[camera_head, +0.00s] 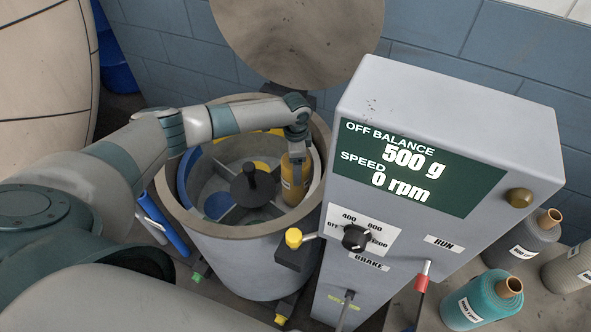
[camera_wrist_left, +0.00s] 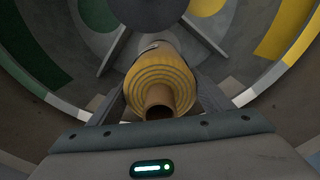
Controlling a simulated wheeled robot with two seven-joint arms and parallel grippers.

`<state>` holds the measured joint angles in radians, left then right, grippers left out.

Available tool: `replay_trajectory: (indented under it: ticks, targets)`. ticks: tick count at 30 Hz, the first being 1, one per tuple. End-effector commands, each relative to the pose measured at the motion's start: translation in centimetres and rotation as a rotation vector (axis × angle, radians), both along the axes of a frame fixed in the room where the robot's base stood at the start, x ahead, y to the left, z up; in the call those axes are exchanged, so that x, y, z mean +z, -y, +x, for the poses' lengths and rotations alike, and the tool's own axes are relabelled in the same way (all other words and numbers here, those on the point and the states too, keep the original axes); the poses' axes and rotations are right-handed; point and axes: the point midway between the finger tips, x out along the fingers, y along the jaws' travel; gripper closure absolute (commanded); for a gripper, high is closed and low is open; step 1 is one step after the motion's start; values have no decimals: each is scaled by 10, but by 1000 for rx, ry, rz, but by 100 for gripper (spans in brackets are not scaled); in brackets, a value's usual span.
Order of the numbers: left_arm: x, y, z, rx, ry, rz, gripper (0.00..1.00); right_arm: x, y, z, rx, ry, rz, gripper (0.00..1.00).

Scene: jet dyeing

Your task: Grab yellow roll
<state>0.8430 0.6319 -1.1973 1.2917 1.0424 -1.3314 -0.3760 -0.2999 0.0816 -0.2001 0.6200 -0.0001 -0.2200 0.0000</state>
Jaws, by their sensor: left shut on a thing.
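The yellow roll (camera_head: 293,180) stands in the right part of the round drum (camera_head: 245,231), beside its inner wall. In the left wrist view the yellow roll (camera_wrist_left: 160,80) lies between the two fingers, with its brown core end facing the camera. My left gripper (camera_head: 297,156) reaches into the drum from above and is shut on the roll. The left gripper (camera_wrist_left: 160,92) has one finger on each side of it. Whether the roll touches the drum floor cannot be told. My right gripper is not in view.
The drum has dividers and a black central knob (camera_head: 252,186). A grey control box (camera_head: 430,170) reading "500 g" and "0 rpm" stands close on the right. A teal roll (camera_head: 484,299) and grey rolls (camera_head: 527,238) stand at lower right. A round lid (camera_head: 297,40) stands raised behind.

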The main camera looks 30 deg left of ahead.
Motion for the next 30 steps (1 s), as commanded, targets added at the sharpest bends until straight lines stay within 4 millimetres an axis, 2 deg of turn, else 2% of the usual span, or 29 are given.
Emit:
replay_trajectory:
  ticks: [9, 15, 20, 30]
  targets:
    - [50, 0, 2, -1, 5, -2, 82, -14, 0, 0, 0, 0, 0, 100]
    - [75, 0, 1, -1, 3, -1, 82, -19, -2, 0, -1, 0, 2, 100]
    - [84, 1, 1, -1, 3, -1, 82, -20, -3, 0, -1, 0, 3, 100]
    - [84, 0, 1, -1, 3, -1, 82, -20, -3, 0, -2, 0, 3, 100]
